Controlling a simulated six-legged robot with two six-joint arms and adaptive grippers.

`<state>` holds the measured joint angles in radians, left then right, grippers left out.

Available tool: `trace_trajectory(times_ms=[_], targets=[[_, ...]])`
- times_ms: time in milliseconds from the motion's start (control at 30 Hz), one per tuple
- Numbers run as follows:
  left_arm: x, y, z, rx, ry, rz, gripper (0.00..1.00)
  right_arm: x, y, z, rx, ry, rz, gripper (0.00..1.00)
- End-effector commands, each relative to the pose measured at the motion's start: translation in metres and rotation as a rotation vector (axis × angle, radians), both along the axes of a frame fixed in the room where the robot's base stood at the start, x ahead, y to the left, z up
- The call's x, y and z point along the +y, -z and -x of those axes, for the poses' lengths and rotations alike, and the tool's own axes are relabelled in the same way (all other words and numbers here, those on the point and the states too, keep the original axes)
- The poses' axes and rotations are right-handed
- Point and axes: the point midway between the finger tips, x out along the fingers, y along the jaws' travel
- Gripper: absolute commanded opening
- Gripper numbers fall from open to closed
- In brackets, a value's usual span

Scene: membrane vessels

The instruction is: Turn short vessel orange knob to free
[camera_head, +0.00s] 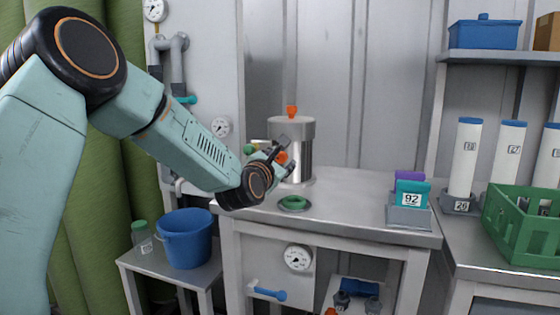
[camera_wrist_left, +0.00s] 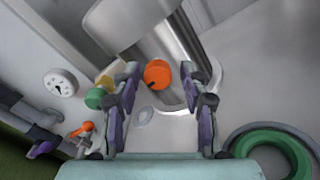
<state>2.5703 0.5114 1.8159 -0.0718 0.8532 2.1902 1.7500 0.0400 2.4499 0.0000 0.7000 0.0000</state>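The short vessel (camera_head: 306,150) is a steel cylinder standing on the metal bench. An orange knob (camera_wrist_left: 157,74) sits low on its side, and a dark mark shows on the knob's face. In the head view this knob (camera_head: 282,158) is partly hidden by my left gripper (camera_head: 280,148). Another orange knob (camera_head: 292,111) is on top of the vessel. In the left wrist view my left gripper (camera_wrist_left: 160,82) is open, with one finger on each side of the side knob and visible gaps to both. My right gripper is not in view.
A green ring (camera_head: 294,203) lies on the bench in front of the vessel. A green knob (camera_wrist_left: 96,98) is left of the orange one. Teal and purple blocks (camera_head: 411,193), a green crate (camera_head: 520,225) and white tubes (camera_head: 465,158) stand to the right. A blue bucket (camera_head: 186,238) is at lower left.

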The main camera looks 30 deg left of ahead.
Motion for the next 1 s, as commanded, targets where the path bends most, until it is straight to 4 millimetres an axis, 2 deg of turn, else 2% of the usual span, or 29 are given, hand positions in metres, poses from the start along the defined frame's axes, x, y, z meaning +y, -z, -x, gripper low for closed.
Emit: trace_trajectory(times_ms=[333, 467, 1000], targets=[[0.001, -0.001, 0.001, -0.003, -0.002, 0.0, 0.5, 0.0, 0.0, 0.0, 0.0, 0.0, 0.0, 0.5], [-0.001, -0.002, 0.009, -0.004, -0.002, 0.002, 0.5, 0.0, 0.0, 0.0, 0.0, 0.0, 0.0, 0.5], [-0.021, -0.002, 0.093, -0.005, -0.001, 0.008, 0.5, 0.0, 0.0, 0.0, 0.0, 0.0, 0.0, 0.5]])
